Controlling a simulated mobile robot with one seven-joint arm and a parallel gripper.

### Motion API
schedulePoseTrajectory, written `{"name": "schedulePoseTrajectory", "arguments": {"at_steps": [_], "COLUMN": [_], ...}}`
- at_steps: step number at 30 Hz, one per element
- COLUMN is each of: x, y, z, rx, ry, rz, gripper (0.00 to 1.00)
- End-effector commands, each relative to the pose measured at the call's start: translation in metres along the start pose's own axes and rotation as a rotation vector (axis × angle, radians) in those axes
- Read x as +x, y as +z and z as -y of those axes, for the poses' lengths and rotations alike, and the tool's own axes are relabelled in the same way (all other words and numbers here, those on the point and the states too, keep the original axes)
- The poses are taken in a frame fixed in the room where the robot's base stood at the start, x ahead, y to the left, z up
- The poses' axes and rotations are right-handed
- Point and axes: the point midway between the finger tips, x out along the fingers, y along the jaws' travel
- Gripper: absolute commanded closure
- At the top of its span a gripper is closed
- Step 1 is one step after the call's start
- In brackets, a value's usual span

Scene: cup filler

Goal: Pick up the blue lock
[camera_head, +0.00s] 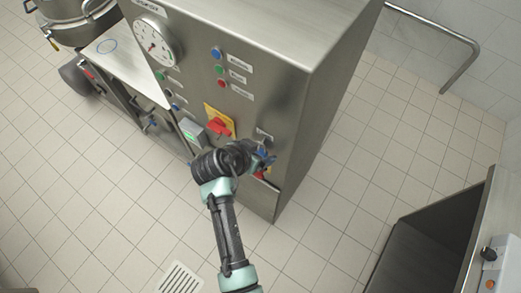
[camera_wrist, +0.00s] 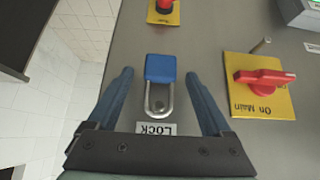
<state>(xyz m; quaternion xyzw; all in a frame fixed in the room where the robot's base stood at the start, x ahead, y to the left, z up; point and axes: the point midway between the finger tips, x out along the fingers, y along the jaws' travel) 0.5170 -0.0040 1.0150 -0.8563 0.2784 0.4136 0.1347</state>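The blue lock (camera_wrist: 160,68) shows in the wrist view against the grey metal panel, with its silver shackle pointing toward a white label reading "Lock" (camera_wrist: 157,128). The shackle loops around a small round dark spot on the panel. My gripper (camera_wrist: 159,75) is open, with one blue finger on each side of the lock. A gap shows between the lock and each finger. In the head view my gripper (camera_head: 263,160) is at the lower right of the cabinet front. Blue parts show there, but I cannot tell lock from fingers.
A red rotary switch on a yellow plate (camera_wrist: 262,78) is right of my gripper in the wrist view. A red button (camera_wrist: 165,6) is beyond the lock. The cabinet (camera_head: 290,100) carries a gauge (camera_head: 153,42).

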Motion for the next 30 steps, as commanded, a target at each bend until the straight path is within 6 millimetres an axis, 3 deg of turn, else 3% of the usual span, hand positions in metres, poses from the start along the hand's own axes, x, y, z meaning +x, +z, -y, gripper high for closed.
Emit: {"name": "schedulePoseTrajectory", "arguments": {"at_steps": [2,13,30], "x": [-0.0002,-0.0004,-0.009], "y": [-0.0001,-0.0001,-0.0079], "z": [0.0001,0.0001,0.0008], "rx": [0.0,-0.001,0.002], "ry": [0.0,0.0,-0.002], "rz": [0.0,0.0,-0.004], "gripper": [0.31,0.98,1.0]}}
